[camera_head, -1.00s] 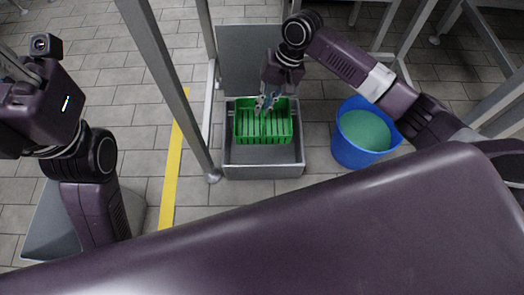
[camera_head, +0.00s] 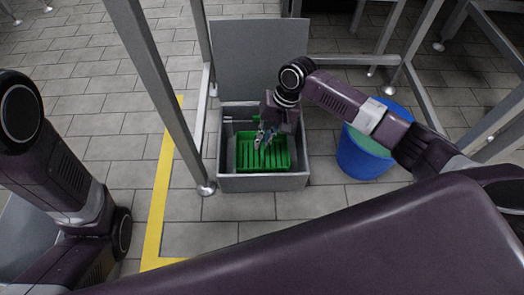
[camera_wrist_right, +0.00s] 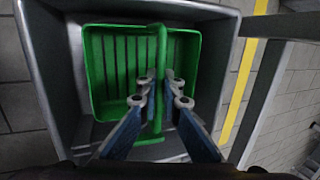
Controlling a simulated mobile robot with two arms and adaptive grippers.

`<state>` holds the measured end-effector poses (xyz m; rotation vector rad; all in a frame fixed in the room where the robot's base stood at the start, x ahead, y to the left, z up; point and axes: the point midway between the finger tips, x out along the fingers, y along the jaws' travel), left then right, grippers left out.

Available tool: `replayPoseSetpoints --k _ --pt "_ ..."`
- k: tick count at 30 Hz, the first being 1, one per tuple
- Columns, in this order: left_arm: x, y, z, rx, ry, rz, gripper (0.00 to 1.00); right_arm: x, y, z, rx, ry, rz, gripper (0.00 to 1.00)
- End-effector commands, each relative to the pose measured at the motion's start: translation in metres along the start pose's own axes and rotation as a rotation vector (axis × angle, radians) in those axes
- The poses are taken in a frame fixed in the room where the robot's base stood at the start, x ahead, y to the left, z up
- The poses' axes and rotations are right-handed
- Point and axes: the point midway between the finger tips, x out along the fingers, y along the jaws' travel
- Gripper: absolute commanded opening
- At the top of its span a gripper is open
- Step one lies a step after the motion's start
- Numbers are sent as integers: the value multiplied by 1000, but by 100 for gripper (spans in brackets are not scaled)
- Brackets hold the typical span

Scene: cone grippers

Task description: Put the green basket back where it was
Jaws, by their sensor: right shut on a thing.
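The green basket (camera_head: 263,160) is inside the open grey box (camera_head: 262,183), within its walls. I cannot tell whether it rests on the bottom. In the right wrist view the basket (camera_wrist_right: 112,62) shows its slatted floor and its upright handle bar. My right gripper (camera_head: 263,143) is above the basket, pointing down. In the wrist view its fingers (camera_wrist_right: 158,87) close on the handle from both sides. My left arm is at the left edge of the head view, and its gripper is out of sight.
The grey box's lid (camera_head: 262,58) stands open at the back. A blue bucket (camera_head: 362,158) stands to the right, partly behind my right arm. A metal post (camera_head: 160,85) rises left of the box, beside a yellow floor line (camera_head: 160,195).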

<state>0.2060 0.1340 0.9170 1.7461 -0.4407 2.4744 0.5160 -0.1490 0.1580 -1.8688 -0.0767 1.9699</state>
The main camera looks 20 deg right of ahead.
Motion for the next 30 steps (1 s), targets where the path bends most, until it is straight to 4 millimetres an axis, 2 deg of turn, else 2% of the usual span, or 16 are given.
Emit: replayPoseSetpoints --k 6,12,24,25,27,30 --pt "-3 3 -9 2 18 6 15 14 5 -1 0 0 0 0" --pt "-21 7 -14 2 17 5 15 37 12 -4 0 1 -2 0" --pt "-17 6 -13 1 17 6 15 38 13 -4 1 0 -1 0" --pt "-18 6 -13 1 17 6 15 39 13 -4 1 0 0 8" --pt "-18 6 -14 1 18 6 15 39 13 -4 0 0 0 15" --pt "-18 6 -14 1 17 6 15 39 13 -4 0 0 -1 23"
